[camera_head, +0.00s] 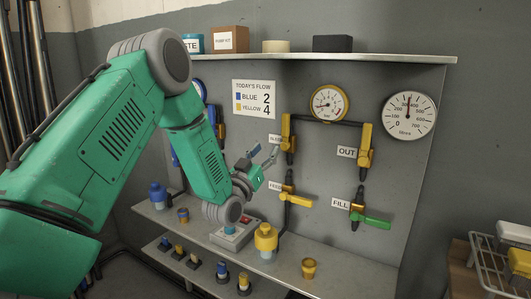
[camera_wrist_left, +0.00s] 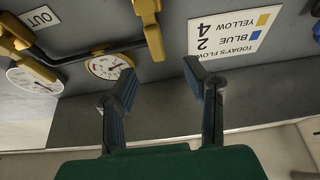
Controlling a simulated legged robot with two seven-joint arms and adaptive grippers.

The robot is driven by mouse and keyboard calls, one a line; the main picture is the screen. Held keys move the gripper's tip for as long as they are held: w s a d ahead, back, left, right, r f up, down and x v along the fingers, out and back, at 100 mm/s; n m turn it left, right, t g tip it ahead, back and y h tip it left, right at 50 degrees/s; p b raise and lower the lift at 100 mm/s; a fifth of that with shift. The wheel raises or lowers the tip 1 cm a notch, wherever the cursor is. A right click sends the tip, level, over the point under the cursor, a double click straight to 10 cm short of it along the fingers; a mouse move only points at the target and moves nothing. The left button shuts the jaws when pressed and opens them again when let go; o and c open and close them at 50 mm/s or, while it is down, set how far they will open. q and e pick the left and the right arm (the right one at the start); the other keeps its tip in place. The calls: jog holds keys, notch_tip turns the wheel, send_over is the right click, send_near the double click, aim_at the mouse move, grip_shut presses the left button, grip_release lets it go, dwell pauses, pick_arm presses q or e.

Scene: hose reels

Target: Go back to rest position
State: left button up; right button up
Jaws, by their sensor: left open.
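My left gripper (camera_head: 264,154) is in front of the grey panel, just left of the upper yellow valve (camera_head: 288,140). In the left wrist view the two fingers of the left gripper (camera_wrist_left: 160,82) are spread apart with nothing between them. The panel and its sign appear upside down there. In the head view the green left arm reaches across the left half and hides part of the panel and some blue valve parts. My right gripper is in neither view.
A ledge (camera_head: 290,275) below carries a yellow-capped container (camera_head: 266,240), a small yellow cup (camera_head: 309,267) and a control box (camera_head: 232,236). A flow sign (camera_head: 254,98), gauges and valves with yellow and green handles are on the panel. A wire rack (camera_head: 485,265) stands at the lower right.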

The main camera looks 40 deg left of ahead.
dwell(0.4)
pick_arm(q)
jog(key=s+d+f+m+g+h, duration=0.1)
jog(key=s+d+f+g+h, duration=0.2)
jog(key=d+f, duration=0.45)
jog(key=s+d+f+m+g, duration=0.1)
jog(key=s+d+f+g, duration=0.25)
jog(key=f, duration=0.75)
jog(key=s+d+f+g+h, duration=0.2)
jog(key=s+d+f+g, duration=0.15)
jog(key=d+f, duration=0.45)
jog(key=s+d+f+g, duration=0.2)
jog(key=s+f+g, duration=0.1)
jog(key=s, duration=0.6)
jog(key=s+d+f+m+g, duration=0.1)
jog(key=s+d+f+g, duration=0.1)
jog(key=s+f+g, duration=0.2)
jog(key=s+d+f+g+b, duration=0.1)
jog(key=s+f+g, duration=0.3)
jog(key=s, duration=0.9)
notch_tip(320, 180, down, 3)
jog(key=shift+s+d+r+m, duration=0.1)
jog(key=shift+s+d+m, duration=0.25)
jog(key=shift+d, duration=0.25)
jog(key=shift+w, duration=0.15)
